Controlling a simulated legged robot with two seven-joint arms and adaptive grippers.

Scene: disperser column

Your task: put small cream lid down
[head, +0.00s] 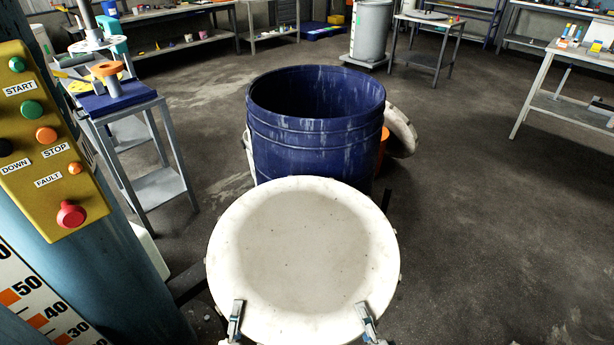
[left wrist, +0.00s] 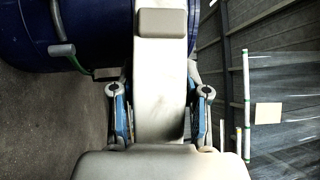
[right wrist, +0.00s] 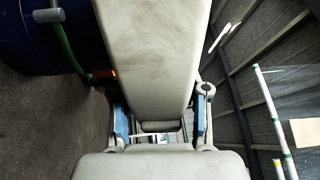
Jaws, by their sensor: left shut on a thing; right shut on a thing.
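The small cream lid (head: 304,262) is a round, off-white disc held flat in front of me, close to the camera in the head view. My left gripper (head: 235,322) is shut on its near rim at the left. My right gripper (head: 369,325) is shut on its near rim at the right. In the left wrist view the lid's rim (left wrist: 160,90) runs between the two fingers. In the right wrist view the rim (right wrist: 155,55) also sits between the fingers. What lies directly under the lid is hidden.
An open blue drum (head: 310,140) stands just beyond the lid. Another cream lid (head: 401,130) leans behind its right side, near something orange. A yellow control panel (head: 45,135) on a teal column and a small side table (head: 115,105) are at left. The floor at right is clear.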

